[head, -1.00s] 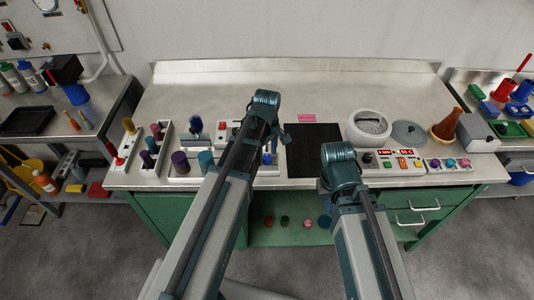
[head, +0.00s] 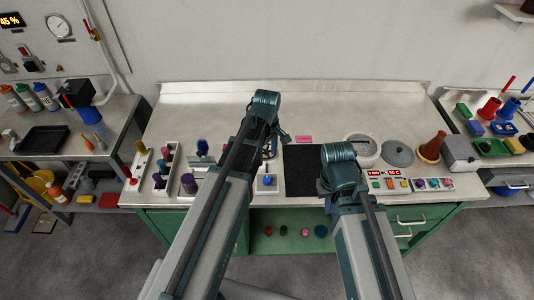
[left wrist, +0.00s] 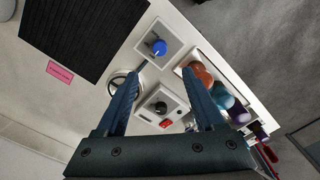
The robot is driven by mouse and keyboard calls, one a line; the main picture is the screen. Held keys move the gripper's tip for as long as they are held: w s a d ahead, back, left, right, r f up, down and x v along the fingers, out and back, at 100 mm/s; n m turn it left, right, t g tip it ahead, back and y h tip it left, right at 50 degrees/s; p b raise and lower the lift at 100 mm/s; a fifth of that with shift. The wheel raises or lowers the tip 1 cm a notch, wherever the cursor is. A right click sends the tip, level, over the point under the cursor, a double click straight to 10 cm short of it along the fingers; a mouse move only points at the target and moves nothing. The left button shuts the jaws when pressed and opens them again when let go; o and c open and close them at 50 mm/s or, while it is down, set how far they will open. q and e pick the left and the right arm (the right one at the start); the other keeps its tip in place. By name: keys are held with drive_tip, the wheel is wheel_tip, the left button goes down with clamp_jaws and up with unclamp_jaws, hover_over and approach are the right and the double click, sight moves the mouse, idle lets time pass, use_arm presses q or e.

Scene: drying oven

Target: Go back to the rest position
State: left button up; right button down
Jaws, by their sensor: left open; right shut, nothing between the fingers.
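My left arm reaches up the middle of the head view, and part of its left gripper (head: 284,137) shows beside the wrist.
The steel bench (head: 220,115) has a black mat (head: 303,165), a grey lid (head: 398,152), a brown flask (head: 432,147) and a button panel (head: 388,184). Coloured pieces stand in racks at left. Side tables flank the bench. Grey floor (head: 90,260) is open in front.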

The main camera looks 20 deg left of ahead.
use_arm(q)
drive_tip(key=shift+s+r, duration=0.1)
idle(0.5)
drive_tip(key=s+d+f+m+b, duration=0.2)
drive_tip(key=s+d+m, duration=0.3)
drive_tip(key=s+m, duration=0.2)
drive_tip(key=s+d+f+m+y+b, duration=0.1)
drive_tip(key=s+d+f+m+b, duration=0.1)
drive_tip(key=s+d+m, duration=0.3)
drive_tip(key=s+m+b, duration=0.1)
drive_tip(key=s+m, duration=0.1)
drive_tip(key=m, duration=0.2)
drive_tip(key=shift+s+d+f, duration=0.25)
drive_tip(key=shift+d+f, duration=0.05)
drive_tip(key=shift+f, duration=0.1)
